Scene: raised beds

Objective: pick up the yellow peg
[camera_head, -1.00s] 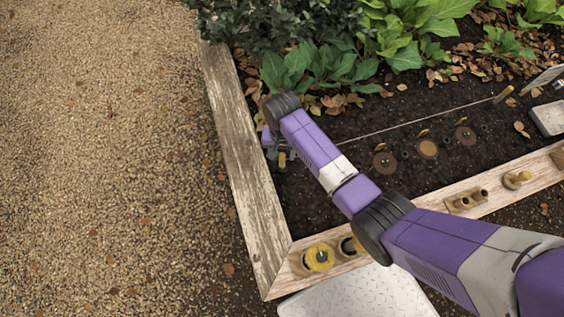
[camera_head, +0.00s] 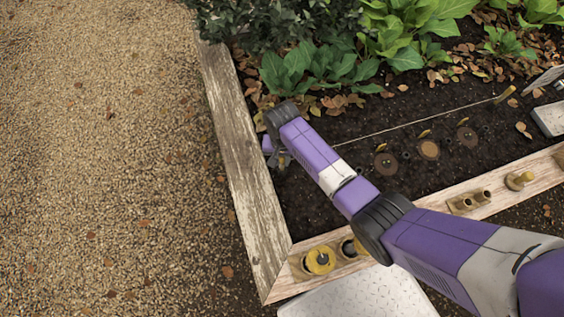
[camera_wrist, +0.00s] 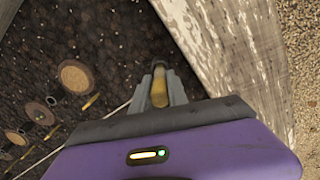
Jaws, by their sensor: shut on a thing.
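The yellow peg (camera_wrist: 159,88) stands between the two grey fingers of my gripper (camera_wrist: 160,80) in the wrist view. The fingers are shut on it, and only its upper part shows. In the head view my gripper (camera_head: 281,160) is at the left end of the dark soil bed, close to the wooden side board. The peg is not clearly visible there, and its lower end is hidden.
A pale string (camera_head: 420,119) runs over the soil towards a yellow post (camera_head: 505,94). Several round brown discs (camera_head: 386,163) lie in the soil. The wooden side board (camera_head: 245,150) is close to my gripper. Leafy plants (camera_head: 310,68) grow behind it.

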